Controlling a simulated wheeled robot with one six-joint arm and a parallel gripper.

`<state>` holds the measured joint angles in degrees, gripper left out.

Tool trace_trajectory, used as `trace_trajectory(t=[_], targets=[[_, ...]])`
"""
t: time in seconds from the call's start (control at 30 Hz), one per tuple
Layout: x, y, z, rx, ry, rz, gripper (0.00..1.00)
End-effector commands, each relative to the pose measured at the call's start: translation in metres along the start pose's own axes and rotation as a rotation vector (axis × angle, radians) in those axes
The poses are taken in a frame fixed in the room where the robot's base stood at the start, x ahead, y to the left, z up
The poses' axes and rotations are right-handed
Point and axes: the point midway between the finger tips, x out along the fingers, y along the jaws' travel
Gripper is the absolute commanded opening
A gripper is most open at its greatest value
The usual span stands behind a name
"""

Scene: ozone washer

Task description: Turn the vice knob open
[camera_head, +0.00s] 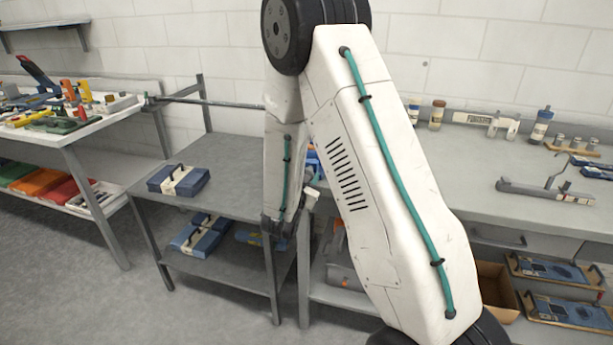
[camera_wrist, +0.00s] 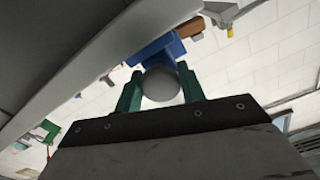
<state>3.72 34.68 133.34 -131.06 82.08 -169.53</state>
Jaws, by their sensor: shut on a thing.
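In the wrist view my gripper (camera_wrist: 159,74) has two green fingers, one on each side of a round grey knob (camera_wrist: 162,90). The fingers are shut on the knob. The blue vice (camera_wrist: 155,50) shows just behind the knob. Its lower part is hidden by the knob and the fingers. In the head view my white arm covers the gripper and the knob. A small blue patch, perhaps part of the vice, shows between my arm links there. How far the knob is turned cannot be told.
A left table (camera_head: 70,135) holds many tools. A grey shelf unit (camera_head: 235,150) carries blue boxes, one being a blue toolbox (camera_head: 178,180) on top. The right workbench (camera_head: 455,160) carries bottles and a grey tool (camera_head: 545,190). In the wrist view a grey surface edge runs close beside my gripper.

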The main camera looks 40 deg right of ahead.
Motion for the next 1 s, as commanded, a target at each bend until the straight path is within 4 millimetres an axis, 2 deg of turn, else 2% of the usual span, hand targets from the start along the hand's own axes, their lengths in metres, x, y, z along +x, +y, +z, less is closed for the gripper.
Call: trace_trajectory(t=[0.4, 0.43, 0.5, 0.8, 1.0], targets=[[-0.001, 0.0, 0.001, -0.009, -0.003, 0.0, 0.17], [-0.001, 0.0, 0.001, -0.009, -0.003, 0.0, 0.42], [-0.001, 0.0, 0.001, -0.008, -0.003, 0.0, 0.57], [-0.003, 0.0, 0.001, -0.007, -0.002, 0.0, 0.57], [-0.029, -0.001, 0.001, -0.008, -0.003, -0.004, 0.57]])
